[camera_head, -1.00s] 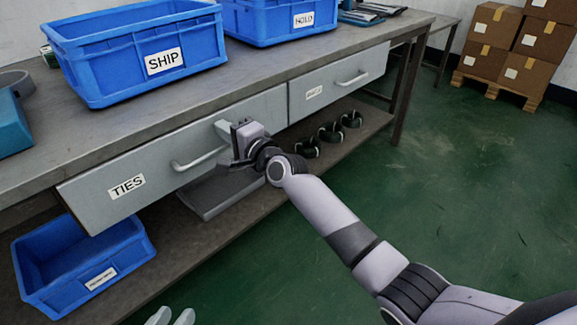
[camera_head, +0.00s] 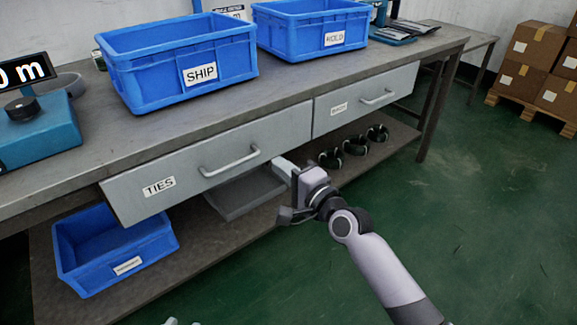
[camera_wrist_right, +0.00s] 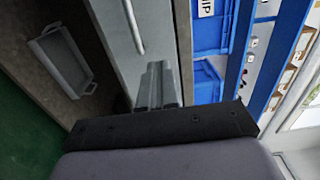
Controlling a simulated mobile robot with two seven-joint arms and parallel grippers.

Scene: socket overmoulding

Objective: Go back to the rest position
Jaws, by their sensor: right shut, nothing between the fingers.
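My right gripper (camera_head: 287,168) is in front of the bench, below and right of the handle of the TIES drawer (camera_head: 230,150). Its fingers are together and hold nothing, clear of the handle. In the right wrist view the closed fingers (camera_wrist_right: 156,85) point toward the grey drawer front, beside the bar handle (camera_wrist_right: 133,25). Only small pale tips, probably of my left gripper (camera_head: 172,322), show at the bottom edge of the head view. The rest of it is out of frame.
Blue SHIP (camera_head: 178,85) and HOLD (camera_head: 312,45) bins stand on the bench. A blue bin (camera_head: 150,245), a grey tray (camera_head: 238,203) and several dark coiled parts (camera_head: 355,147) are on the lower shelf.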

